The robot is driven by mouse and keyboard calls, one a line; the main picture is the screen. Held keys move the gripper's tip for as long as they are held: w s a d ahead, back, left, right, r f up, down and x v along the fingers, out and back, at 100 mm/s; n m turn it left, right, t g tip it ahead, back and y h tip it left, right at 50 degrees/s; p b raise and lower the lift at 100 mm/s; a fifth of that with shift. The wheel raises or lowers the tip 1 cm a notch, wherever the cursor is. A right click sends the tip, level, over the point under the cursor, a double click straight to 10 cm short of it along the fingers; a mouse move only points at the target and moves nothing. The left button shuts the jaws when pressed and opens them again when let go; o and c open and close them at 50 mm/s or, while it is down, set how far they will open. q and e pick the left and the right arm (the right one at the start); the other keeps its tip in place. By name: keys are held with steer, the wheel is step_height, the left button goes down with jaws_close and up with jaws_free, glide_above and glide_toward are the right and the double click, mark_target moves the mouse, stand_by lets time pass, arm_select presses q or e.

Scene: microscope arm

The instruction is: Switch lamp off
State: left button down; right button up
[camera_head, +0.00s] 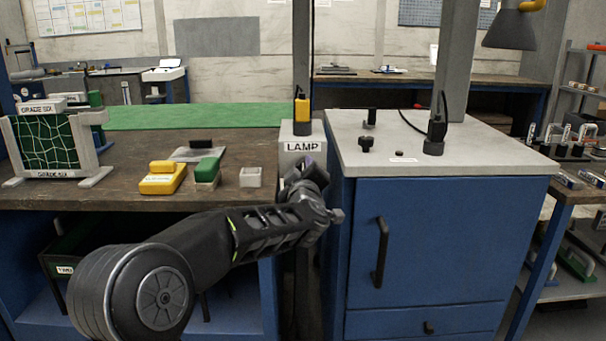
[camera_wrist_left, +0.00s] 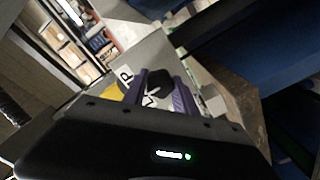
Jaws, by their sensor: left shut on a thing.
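The lamp box (camera_head: 302,147), a pale box with a LAMP label, stands between the workbench and the blue cabinet. My left gripper (camera_head: 306,170) is at the front of this box, just below the label. In the left wrist view the purple fingers of the left gripper (camera_wrist_left: 162,90) are shut on a small black knob (camera_wrist_left: 158,82). The pale face of the lamp box (camera_wrist_left: 152,52) with part of its lettering shows behind. In the head view the knob is hidden by the gripper. Its exact turn cannot be told. My right gripper is not in view.
The blue cabinet (camera_head: 425,250) with a grey top stands close to the right of my left gripper. On the workbench (camera_head: 120,190) at the left are a yellow block (camera_head: 163,179), a green-topped block (camera_head: 207,172) and a small white box (camera_head: 250,177). A grey lamp shade (camera_head: 510,28) hangs upper right.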

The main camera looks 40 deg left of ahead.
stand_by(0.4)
arm_select(q)
steer(key=c, duration=1)
jaws_free()
steer(key=v, duration=0.7)
steer(key=shift+s+d, duration=0.25)
steer(key=shift+s, duration=0.05)
